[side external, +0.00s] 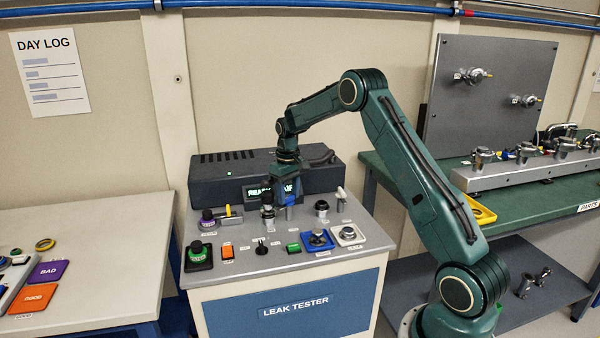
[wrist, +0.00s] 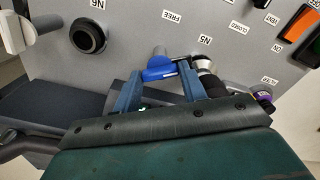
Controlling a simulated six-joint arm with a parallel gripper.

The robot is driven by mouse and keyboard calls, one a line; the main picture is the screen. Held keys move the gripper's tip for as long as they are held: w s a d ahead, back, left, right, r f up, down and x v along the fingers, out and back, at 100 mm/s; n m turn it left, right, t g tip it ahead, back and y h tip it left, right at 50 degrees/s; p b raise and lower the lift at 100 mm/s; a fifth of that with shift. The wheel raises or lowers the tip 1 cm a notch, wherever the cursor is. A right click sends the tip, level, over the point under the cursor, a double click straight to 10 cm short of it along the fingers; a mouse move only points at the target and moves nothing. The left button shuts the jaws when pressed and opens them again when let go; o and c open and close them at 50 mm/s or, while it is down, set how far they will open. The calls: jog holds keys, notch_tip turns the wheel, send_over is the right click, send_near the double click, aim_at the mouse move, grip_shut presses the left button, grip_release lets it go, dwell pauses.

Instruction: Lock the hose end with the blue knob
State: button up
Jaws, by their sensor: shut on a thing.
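The blue knob (wrist: 160,72) is a bar-like handle on a grey stem, beside the panel label FREE in the wrist view. My gripper (wrist: 158,76) has one blue finger on either side of the knob and is shut on it. In the side external view my gripper (side external: 287,190) points down at the leak tester's top, and the knob is hard to tell from the blue fingers. A silver fitting with a black grip (wrist: 212,84), seemingly the hose end, stands upright close beside the knob at N5. It also shows in the side external view (side external: 267,194). Its seating is hidden.
A black-ringed port (wrist: 88,37) at N6 and a white-handled lever (side external: 341,197) stand to one side. Several switches and buttons, including an orange one (side external: 227,253), line the panel's front. The black display box (side external: 225,180) stands close behind my gripper.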

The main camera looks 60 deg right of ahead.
aim_at(289, 196)
jog(key=m, duration=0.5)
dwell(0.4)
jog(key=o, duration=1)
jog(key=shift+w+r, duration=0.1)
jog(key=shift+r, duration=0.75)
jog(key=shift+d+r, duration=0.1)
jog(key=shift+r, duration=3.15)
